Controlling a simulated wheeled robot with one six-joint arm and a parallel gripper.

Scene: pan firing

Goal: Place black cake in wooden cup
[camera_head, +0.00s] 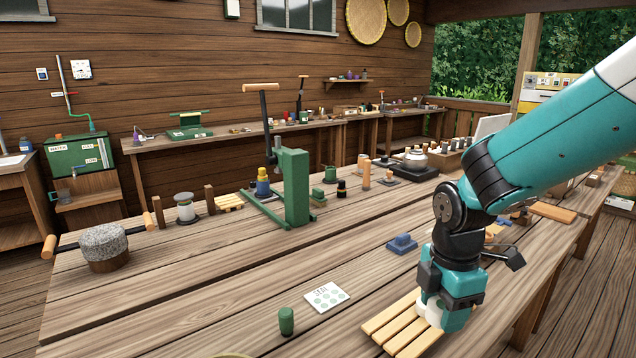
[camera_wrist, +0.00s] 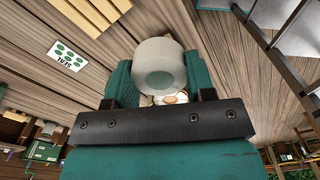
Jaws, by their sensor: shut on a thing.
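My gripper (camera_head: 440,312) is low over the wooden slatted rack (camera_head: 384,326) at the front right. It is shut on a white round piece (camera_head: 431,309). In the wrist view the white piece (camera_wrist: 158,66) sits between the two green fingers, with a round grey recess or face toward the camera. I cannot tell if it touches the rack. A small black piece (camera_head: 341,189) stands at the back of the table, right of the green press. Wooden cylinders (camera_head: 366,175) stand beside it. I cannot tell for certain which things are the black cake and wooden cup.
A green press (camera_head: 293,188) with a tall lever stands mid-table. The front middle planks are mostly clear.

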